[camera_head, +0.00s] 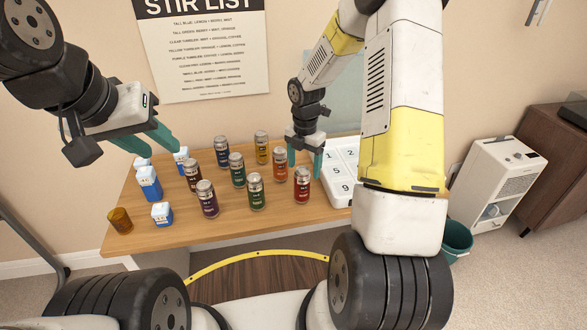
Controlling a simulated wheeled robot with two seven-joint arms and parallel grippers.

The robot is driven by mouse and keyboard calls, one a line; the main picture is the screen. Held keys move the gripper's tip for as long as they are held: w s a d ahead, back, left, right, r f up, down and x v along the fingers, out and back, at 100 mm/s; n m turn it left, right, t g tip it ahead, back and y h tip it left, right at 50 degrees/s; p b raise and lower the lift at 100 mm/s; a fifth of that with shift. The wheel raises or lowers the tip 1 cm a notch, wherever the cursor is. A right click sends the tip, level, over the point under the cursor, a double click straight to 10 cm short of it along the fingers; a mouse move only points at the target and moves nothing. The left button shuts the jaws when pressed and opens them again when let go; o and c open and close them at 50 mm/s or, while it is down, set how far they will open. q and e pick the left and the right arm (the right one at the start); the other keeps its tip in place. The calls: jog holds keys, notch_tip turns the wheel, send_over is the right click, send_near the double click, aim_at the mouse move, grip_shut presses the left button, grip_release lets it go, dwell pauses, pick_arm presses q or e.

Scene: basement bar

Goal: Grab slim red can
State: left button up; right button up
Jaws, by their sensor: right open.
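A slim red can (302,185) stands upright at the front right of the cans on the wooden table (180,236). My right gripper (305,167) hangs from above with its teal fingers pointing down and apart, open. In the picture its fingertips are just above and behind the red can; I cannot tell whether they touch it. My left gripper (163,152) is open and empty above the left end of the table, well away from the red can.
An orange-red can (280,163) stands behind the red can, and a green can (256,191) stands to its left. Several other cans, blue-and-white containers (149,183) and an amber tumbler (120,220) fill the left. A white numbered tray (339,190) lies close on the right.

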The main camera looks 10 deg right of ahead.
aim_at(302, 186)
jog(key=shift+n, duration=0.3)
jog(key=f, duration=0.9)
jog(key=shift+s+a, duration=0.1)
jog(key=shift+a, duration=0.2)
jog(key=shift+r, duration=0.1)
grip_shut()
jog(key=shift+r, duration=0.1)
